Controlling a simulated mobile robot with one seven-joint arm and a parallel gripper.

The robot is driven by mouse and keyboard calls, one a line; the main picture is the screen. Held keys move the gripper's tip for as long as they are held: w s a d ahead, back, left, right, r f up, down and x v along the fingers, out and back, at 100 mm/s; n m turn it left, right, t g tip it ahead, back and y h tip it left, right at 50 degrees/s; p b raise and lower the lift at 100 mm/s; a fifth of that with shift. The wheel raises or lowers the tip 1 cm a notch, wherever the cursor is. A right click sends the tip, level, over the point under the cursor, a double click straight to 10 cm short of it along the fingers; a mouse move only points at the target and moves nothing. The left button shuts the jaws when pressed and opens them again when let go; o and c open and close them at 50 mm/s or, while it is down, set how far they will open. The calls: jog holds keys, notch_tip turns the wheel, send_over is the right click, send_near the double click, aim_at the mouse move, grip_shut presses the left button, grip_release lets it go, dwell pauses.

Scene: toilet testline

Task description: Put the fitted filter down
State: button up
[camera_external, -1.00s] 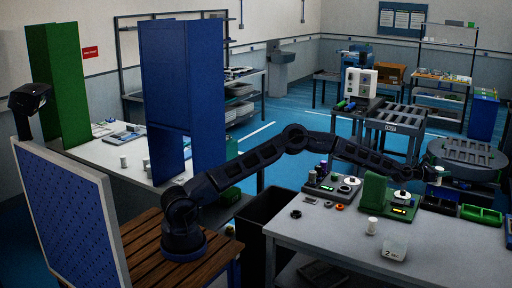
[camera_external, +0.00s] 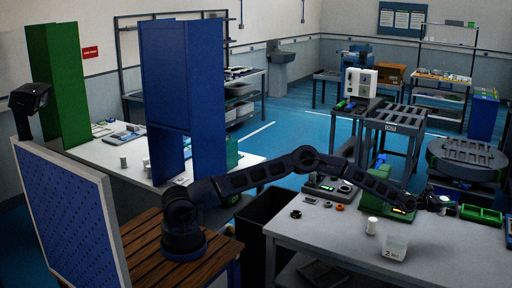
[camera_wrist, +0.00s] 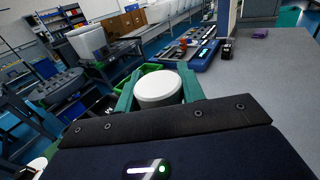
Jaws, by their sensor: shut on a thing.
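My gripper (camera_wrist: 158,92) is shut on a white round filter (camera_wrist: 158,86). In the wrist view its green fingers press on the filter's left and right sides, and the filter's pale top faces the camera. In the external view my gripper (camera_external: 433,203) is at the right, over the far part of the grey table (camera_external: 450,250), near the green bins. The held filter is small and dark there, and I cannot tell whether its underside touches anything.
Green bins (camera_external: 481,214) lie right of my gripper. Small rings (camera_external: 296,214) and devices (camera_external: 330,188) are on the left. The table's front right is clear.

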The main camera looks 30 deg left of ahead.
notch_tip(320, 180, down, 13)
jog(key=shift+f, duration=0.2)
dwell(0.4)
jog(key=shift+f, duration=0.1)
jog(key=o, duration=1.1)
